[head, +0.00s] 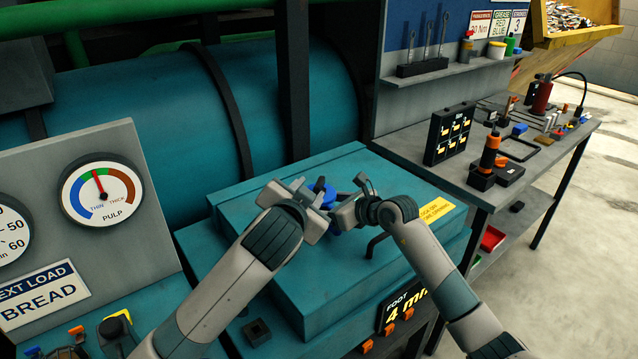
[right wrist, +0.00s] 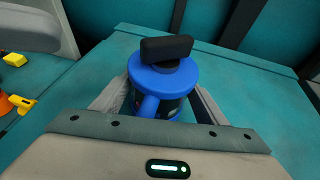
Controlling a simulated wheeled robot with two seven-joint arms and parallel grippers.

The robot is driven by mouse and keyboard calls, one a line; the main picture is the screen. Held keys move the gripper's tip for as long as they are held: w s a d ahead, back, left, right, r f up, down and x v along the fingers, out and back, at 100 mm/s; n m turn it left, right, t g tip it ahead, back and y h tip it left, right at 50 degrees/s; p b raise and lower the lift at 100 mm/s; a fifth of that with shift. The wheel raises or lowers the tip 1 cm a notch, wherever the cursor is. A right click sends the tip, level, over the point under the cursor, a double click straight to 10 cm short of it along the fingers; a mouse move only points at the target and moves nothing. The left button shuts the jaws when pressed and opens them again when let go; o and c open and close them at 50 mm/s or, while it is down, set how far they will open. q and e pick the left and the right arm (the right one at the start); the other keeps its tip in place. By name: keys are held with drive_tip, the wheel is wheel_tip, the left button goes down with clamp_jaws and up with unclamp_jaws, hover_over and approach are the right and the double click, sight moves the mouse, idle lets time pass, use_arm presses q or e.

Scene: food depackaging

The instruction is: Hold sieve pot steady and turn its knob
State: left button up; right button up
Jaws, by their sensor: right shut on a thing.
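The sieve pot (right wrist: 163,84) is blue, with a black bar-shaped knob (right wrist: 166,48) on top. It stands upright on the teal machine lid in the right wrist view. In the head view the pot (head: 322,191) shows as a small blue patch between my two hands. My right gripper (right wrist: 157,103) is shut on the pot's body, one finger on each side. My left gripper (head: 312,197) is beside the pot in the head view, its fingers spread apart. In the right wrist view part of a grey hand shows at the upper left, clear of the knob.
The teal machine lid (head: 250,225) lies under both hands, with a yellow label (head: 435,211) at its right. A gauge panel (head: 95,220) stands at the left. A workbench (head: 545,150) with tools, a black display box (head: 449,133) and an orange-handled tool (head: 490,152) stands at the right.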

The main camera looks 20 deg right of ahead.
sight(318, 184)
use_arm(q)
drive_tip(key=n, duration=0.2)
drive_tip(key=n+g, duration=0.1)
drive_tip(key=n, duration=0.2)
drive_tip(key=shift+a+f+n, duration=0.1)
drive_tip(key=shift+a+n, duration=0.15)
drive_tip(key=shift+n, duration=0.15)
drive_tip(key=shift+w+d, duration=0.1)
drive_tip(key=shift+w, duration=0.05)
drive_tip(key=shift+x, duration=5.85)
drive_tip(key=shift+d+f, duration=0.1)
drive_tip(key=shift+f, duration=0.05)
clamp_jaws()
